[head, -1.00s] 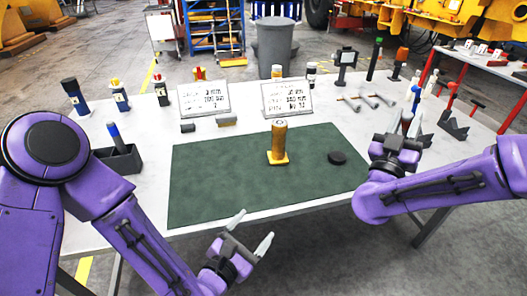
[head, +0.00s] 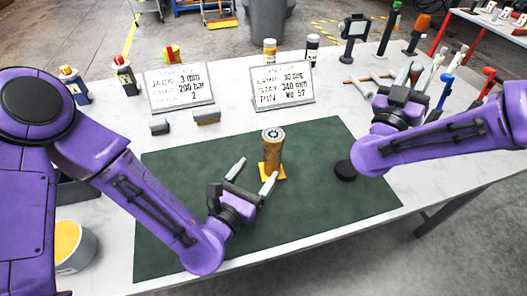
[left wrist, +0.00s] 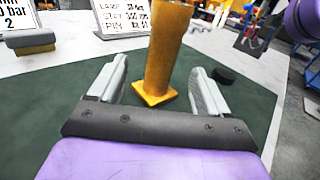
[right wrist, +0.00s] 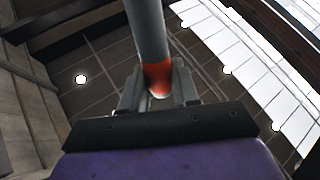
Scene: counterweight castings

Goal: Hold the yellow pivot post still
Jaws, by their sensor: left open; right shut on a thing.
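The yellow pivot post (head: 272,152) stands upright on its square yellow base (head: 279,172) on the green mat. Its top shows a ringed end face. My left gripper (head: 252,177) is open and empty over the mat, just in front and left of the post. In the left wrist view the post (left wrist: 162,52) stands beyond the open jaws, in line with the gap between them, apparently untouched. My right gripper (head: 407,76) is raised at the right. In the right wrist view it is shut on a grey rod with an orange-red band (right wrist: 158,74); the rod's far end is out of frame.
A black disc (head: 345,171) lies on the green mat (head: 190,190) right of the post. Two sign boards (head: 282,87) and small grey blocks (head: 207,117) stand behind. Several tools stand at the back right. A bucket with yellow contents (head: 70,245) is at lower left.

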